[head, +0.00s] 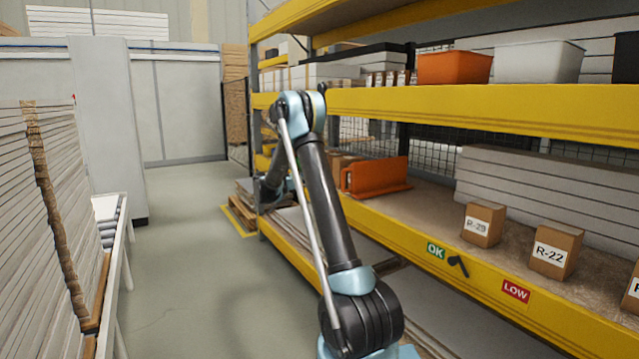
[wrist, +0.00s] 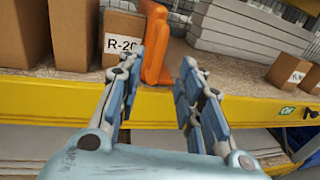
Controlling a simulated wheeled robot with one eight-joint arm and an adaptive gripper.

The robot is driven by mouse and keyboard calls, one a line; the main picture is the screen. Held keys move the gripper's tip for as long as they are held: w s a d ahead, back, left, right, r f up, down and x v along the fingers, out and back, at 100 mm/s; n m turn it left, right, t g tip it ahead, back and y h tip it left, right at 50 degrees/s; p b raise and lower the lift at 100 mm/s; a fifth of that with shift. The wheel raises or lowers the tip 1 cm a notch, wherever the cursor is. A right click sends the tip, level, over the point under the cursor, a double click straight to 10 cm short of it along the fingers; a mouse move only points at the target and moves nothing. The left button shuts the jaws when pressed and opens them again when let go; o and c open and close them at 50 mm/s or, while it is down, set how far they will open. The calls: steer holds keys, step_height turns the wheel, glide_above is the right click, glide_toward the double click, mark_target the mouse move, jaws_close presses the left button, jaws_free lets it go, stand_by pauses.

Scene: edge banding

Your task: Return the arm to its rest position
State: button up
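My gripper (wrist: 160,85) shows in the wrist view with its two fingers apart and nothing between them. Beyond the fingers is the front edge of a yellow shelf (wrist: 60,98), with an orange bracket-like piece (wrist: 156,50) and a box marked R-20 (wrist: 122,32) standing on it. In the head view my arm rises from the bottom middle, bends at the top and reaches away toward the rack. My gripper is hidden behind the arm there.
Orange (head: 454,67) and grey bins (head: 538,62) sit above. Stacked boards (head: 40,200) stand at left. The aisle floor (head: 190,270) is clear.

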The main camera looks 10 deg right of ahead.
steer(key=s+d+r+m+y, duration=0.1)
steer(key=s+d+m+y, duration=0.15)
steer(key=s, duration=0.75)
steer(key=s+d+m+g+y, duration=0.1)
steer(key=s+m+y, duration=0.2)
steer(key=s, duration=0.6)
steer(key=s+d+r+m+y, duration=0.1)
steer(key=s+d+m+y, duration=0.15)
steer(key=s, duration=0.75)
steer(key=s+a+f+m+y, duration=0.3)
steer(key=s+a+f+m, duration=0.1)
steer(key=s, duration=0.5)
steer(key=s+a+f+m+y, duration=0.3)
steer(key=s+f, duration=0.4)
steer(key=s, duration=0.3)
steer(key=s+a+f+m+y, duration=0.3)
steer(key=s+a+f+m, duration=0.1)
steer(key=s, duration=0.5)
steer(key=shift+s+a+f+m+y, duration=0.15)
steer(key=shift+a+f+m+y, duration=0.2)
steer(key=shift+f, duration=0.3)
steer(key=shift+w+f, duration=0.2)
steer(key=shift+w, duration=0.2)
